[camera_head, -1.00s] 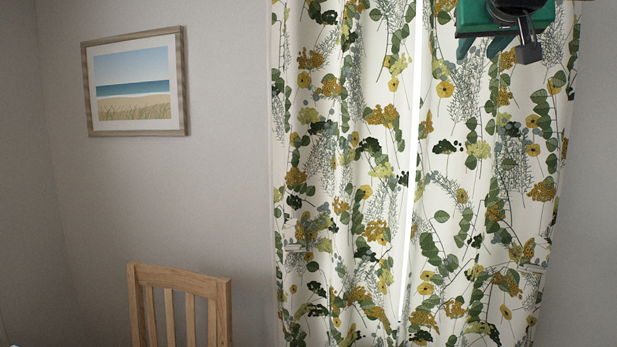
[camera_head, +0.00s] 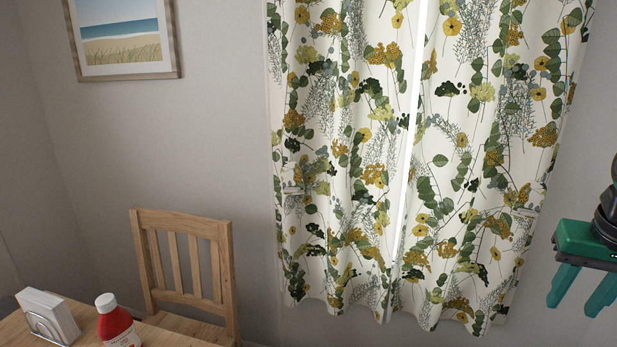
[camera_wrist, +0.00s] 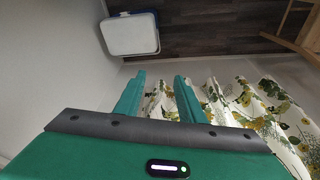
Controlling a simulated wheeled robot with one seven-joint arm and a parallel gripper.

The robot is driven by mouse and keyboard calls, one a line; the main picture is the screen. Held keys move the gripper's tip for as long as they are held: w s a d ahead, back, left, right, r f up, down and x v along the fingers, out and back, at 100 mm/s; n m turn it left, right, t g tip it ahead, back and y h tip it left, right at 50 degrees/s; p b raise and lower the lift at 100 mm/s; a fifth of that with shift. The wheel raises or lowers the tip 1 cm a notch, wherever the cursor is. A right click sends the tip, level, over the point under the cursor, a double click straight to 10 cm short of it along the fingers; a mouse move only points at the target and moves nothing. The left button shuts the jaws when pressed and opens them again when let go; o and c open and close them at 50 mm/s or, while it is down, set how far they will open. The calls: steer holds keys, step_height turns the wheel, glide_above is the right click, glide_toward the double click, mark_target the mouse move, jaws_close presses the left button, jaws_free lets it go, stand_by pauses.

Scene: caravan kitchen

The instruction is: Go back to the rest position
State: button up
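My green gripper (camera_head: 577,296) is at the right edge of the head view, in front of the wall to the right of the curtains, its fingers pointing down. Its two fingers stand apart with nothing between them. In the wrist view the gripper (camera_wrist: 158,85) also shows its fingers spread and empty, with floor, wall and curtain beyond. The rest of the arm is mostly cut off by the right edge of the head view.
A wooden table (camera_head: 165,338) at the lower left holds a red bottle (camera_head: 117,325) and a napkin holder (camera_head: 50,318). A wooden chair (camera_head: 185,224) stands behind it. Patterned curtains (camera_head: 410,170) hang in the middle. A white-lidded box (camera_wrist: 130,34) sits on the dark floor (camera_wrist: 205,35).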

steer(key=s+a+f+g+y, duration=0.2)
steer(key=s+a+f, duration=0.1)
steer(key=s+f, duration=0.5)
steer(key=shift+s+m, duration=0.4)
steer(key=shift+s, duration=0.55)
steer(key=shift+a, duration=0.1)
steer(key=shift+w+f+g, duration=0.2)
steer(key=shift+w+g, duration=0.1)
steer(key=shift+w, duration=0.35)
